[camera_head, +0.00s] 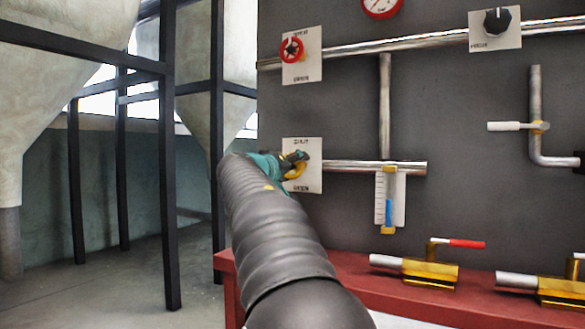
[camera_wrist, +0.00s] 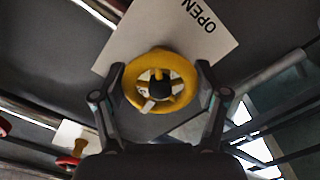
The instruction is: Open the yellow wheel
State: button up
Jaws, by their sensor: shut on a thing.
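The yellow wheel (camera_wrist: 184,72) is a round handwheel with a dark hub and a small whitish mark, in the middle of the wrist view. It stands in front of a white plate (camera_wrist: 225,25) lettered OPEN. My gripper (camera_wrist: 160,88) has one finger on each side of the wheel and is shut on its rim. In the head view the wheel (camera_head: 296,171) is partly hidden by my gripper (camera_head: 298,160). The plate (camera_head: 304,148) behind it carries lettering above and below.
A red wheel (camera_head: 291,49) sits above on the same grey panel (camera_head: 340,110). A black knob (camera_head: 496,21), a white lever (camera_head: 505,126) and a flow tube (camera_head: 381,200) are to the right. Brass valves (camera_head: 430,270) stand along the red ledge (camera_head: 355,287). Dark posts stand left.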

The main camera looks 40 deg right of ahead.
jog(key=n+p, duration=0.1)
jog(key=n, duration=0.3)
jog(key=shift+r, duration=0.15)
jog(key=n+p, duration=0.1)
jog(key=n, duration=0.3)
jog(key=shift+r, duration=0.1)
jog(key=n+p, duration=0.2)
jog(key=n, duration=0.2)
jog(key=shift+r+n, duration=0.1)
jog(key=shift+n, duration=0.2)
jog(key=shift+n+p, duration=1.05)
jog(key=shift+n, duration=0.55)
jog(key=o, duration=1.2)
